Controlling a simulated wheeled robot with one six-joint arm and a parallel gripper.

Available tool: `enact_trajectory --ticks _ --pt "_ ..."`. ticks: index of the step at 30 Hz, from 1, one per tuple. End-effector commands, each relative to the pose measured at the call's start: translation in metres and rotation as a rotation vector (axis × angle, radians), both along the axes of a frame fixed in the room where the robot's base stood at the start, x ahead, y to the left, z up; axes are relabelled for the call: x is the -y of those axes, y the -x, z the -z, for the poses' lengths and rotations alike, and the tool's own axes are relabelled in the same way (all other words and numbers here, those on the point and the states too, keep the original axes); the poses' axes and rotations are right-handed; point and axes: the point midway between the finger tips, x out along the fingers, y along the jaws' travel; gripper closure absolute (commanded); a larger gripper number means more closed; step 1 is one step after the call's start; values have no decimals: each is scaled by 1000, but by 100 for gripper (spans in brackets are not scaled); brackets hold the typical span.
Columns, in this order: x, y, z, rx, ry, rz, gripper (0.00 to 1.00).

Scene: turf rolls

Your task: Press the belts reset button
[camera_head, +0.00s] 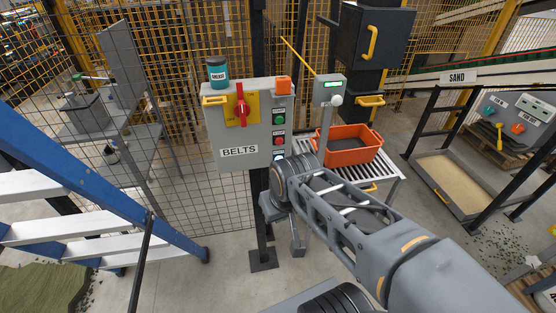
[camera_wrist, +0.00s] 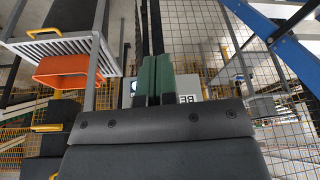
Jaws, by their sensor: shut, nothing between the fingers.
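The grey BELTS control box (camera_head: 240,155) stands on a dark post, with a red rotary switch (camera_head: 241,107) on a yellow plate. Down its right side are a green button (camera_head: 279,119), a red button (camera_head: 278,140) and a bluish-white lit button (camera_head: 279,156) close to my wrist. Button labels are too small to read surely. In the wrist view, my gripper (camera_wrist: 154,75) has its two dark green fingers together, empty, in front of the box (camera_wrist: 188,99), which appears upside down. A pale round button (camera_wrist: 133,87) shows beside the fingers. Contact cannot be told; the head view hides the fingertips.
To the right, an orange crate (camera_head: 350,155) lies on a roller conveyor beside a small grey panel (camera_head: 330,88). A blue ladder (camera_head: 95,190) stands left. Mesh fencing is behind.

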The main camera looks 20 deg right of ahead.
Motion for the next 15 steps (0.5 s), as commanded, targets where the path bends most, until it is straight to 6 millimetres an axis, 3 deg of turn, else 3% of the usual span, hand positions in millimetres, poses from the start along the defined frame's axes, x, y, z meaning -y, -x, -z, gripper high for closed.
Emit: enact_trajectory --ticks 4,8,12,15 --pt "-7 -2 27 -100 -140 94 100" --pt "-21 -12 59 -239 -419 257 100" --pt "-30 -43 82 -331 -807 475 100" --pt "-20 -75 91 -327 -1081 627 100"
